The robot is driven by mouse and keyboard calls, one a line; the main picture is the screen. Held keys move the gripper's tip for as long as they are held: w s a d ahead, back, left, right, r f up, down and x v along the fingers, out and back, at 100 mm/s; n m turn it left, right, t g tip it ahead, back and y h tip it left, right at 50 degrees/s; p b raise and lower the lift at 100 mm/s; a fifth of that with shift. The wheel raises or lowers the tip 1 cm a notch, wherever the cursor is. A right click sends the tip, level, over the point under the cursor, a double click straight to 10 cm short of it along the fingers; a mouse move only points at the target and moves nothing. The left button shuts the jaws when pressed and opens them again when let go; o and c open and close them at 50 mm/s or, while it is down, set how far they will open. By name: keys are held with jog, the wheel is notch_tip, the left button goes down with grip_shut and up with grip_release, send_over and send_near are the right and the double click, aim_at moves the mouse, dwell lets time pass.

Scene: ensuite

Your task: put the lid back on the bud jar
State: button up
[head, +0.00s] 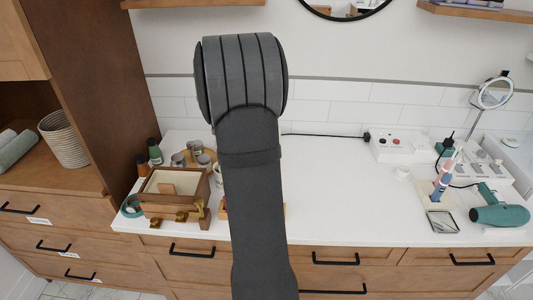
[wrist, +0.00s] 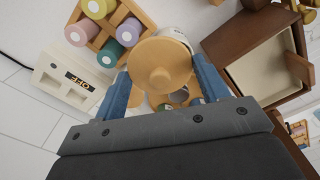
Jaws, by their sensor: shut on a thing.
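My gripper (wrist: 160,78) has its two blue fingers shut on a round, light wooden lid (wrist: 162,52) with a knob on top, seen from above in the wrist view. A white, round-edged thing, likely the bud jar (wrist: 176,34), shows in part just beyond the lid. The lid hides most of it, so I cannot tell whether the lid touches it. In the head view my own arm hides the gripper and the lid. A sliver of a white vessel, possibly the jar (head: 218,176), shows left of my arm there.
An open brown wooden box (head: 172,205) stands close on the left, with tins (head: 179,160) and bottles behind it. In the wrist view, a wooden rack of coloured rolls (wrist: 110,30) and a white device reading OFF (wrist: 66,76) are near. The counter's middle right is clear.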

jog(key=a+n, duration=0.1)
jog(key=a, duration=0.2)
jog(key=shift+w+a, duration=0.1)
jog(key=shift+a, duration=0.2)
jog(key=shift+f, duration=3.05)
jog(key=shift+f, duration=0.15)
jog(key=o, duration=1.2)
jog(key=shift+r, duration=3.5)
